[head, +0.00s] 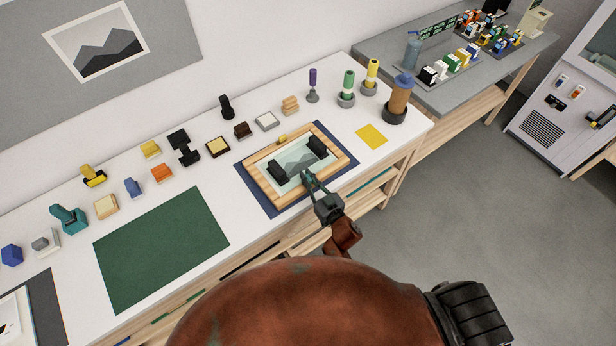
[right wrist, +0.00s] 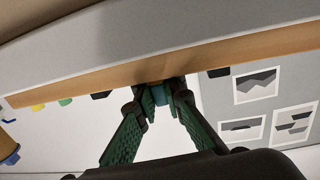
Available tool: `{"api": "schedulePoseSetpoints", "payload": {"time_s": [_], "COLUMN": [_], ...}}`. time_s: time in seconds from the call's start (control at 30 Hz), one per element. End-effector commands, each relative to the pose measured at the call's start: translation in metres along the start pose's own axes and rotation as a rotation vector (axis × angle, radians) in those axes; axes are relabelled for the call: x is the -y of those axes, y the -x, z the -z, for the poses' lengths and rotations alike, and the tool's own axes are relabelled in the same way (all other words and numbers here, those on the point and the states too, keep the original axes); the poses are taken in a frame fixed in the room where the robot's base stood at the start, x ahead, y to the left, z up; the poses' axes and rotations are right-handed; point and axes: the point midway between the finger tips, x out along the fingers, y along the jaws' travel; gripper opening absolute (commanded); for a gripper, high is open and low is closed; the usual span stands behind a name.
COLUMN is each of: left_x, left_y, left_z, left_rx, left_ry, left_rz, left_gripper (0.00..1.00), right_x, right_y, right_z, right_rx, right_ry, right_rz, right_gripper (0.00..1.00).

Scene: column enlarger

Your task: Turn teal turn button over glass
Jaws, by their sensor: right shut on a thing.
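A light wooden frame (head: 258,190) lies on a dark blue mat (head: 262,203), with a mountain picture under glass (head: 298,163) inside it. The teal turn button (head: 307,175) is at the frame's near edge, partly hidden by my right gripper (head: 311,184). In the right wrist view, the green-padded fingers of the right gripper (right wrist: 160,92) close on a small teal piece (right wrist: 160,94) below the wooden edge. How far the button lies over the glass is too small to tell. My left gripper is out of view.
Two black blocks (head: 277,172) (head: 317,146) stand on the glass. A yellow knob (head: 283,139) is at the frame's far edge. A yellow card (head: 371,136) lies to the right, and a green mat (head: 160,245) to the left. Several small tools line the table's back.

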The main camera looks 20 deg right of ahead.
Motion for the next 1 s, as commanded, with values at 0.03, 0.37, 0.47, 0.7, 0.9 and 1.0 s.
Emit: {"api": "schedulePoseSetpoints", "payload": {"time_s": [0.03, 0.37, 0.47, 0.7, 0.9, 1.0], "left_x": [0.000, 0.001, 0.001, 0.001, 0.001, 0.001], "left_y": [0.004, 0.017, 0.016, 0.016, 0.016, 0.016], "left_z": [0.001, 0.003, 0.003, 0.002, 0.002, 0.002], "left_rx": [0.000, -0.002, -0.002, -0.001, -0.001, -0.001], "left_ry": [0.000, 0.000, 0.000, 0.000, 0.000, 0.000], "left_rz": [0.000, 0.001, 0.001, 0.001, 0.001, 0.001], "left_gripper": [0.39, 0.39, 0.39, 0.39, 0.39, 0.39], "right_x": [0.000, 0.002, 0.002, 0.002, 0.002, 0.002], "right_y": [0.000, 0.000, 0.000, 0.000, 0.000, 0.000], "right_z": [0.002, 0.001, 0.001, 0.000, 0.000, 0.000], "right_rx": [0.000, 0.001, 0.000, 0.000, 0.000, 0.001], "right_ry": [0.004, 0.002, 0.001, 0.000, 0.000, 0.000], "right_rz": [0.018, 0.128, 0.130, 0.129, 0.128, 0.128], "right_gripper": [0.00, 0.00, 0.00, 0.13, 0.26, 0.28]}}
